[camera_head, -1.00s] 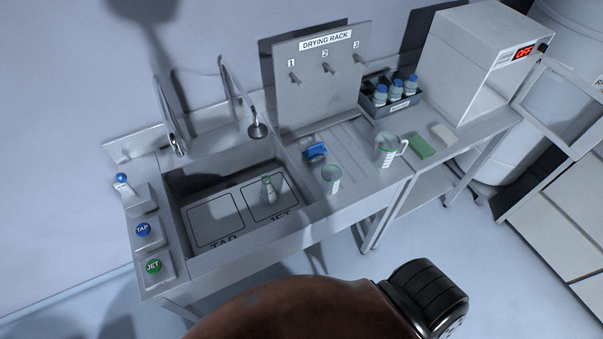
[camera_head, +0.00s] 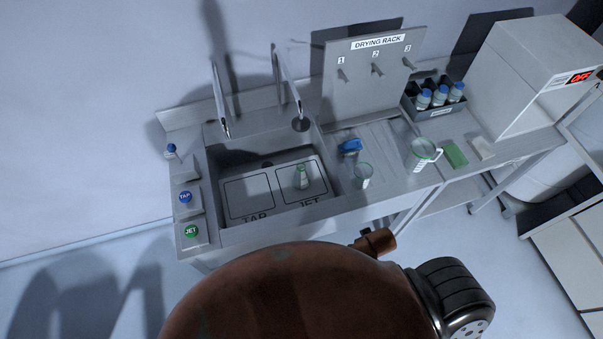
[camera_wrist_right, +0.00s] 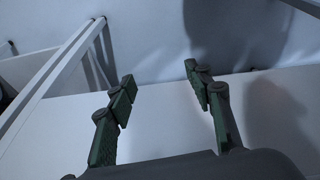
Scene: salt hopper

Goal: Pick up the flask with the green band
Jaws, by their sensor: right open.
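A small conical flask with a green band (camera_head: 302,177) stands upright in the sink (camera_head: 262,205), on the outlined area marked JET at the right. My right gripper (camera_wrist_right: 160,85) shows in the right wrist view, open with nothing between its fingers. The flask is not in that view. In the head view a large brown and black part of my own arm fills the bottom middle; neither gripper's fingers can be seen there.
A beaker (camera_head: 363,174), a blue item (camera_head: 350,147) and a jug (camera_head: 423,153) stand right of the sink. The drying rack (camera_head: 375,75) rises behind. A bottle crate (camera_head: 432,109), green sponge (camera_head: 456,155) and grey box (camera_head: 530,75) are further right. Two faucets (camera_head: 286,85) overhang the sink.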

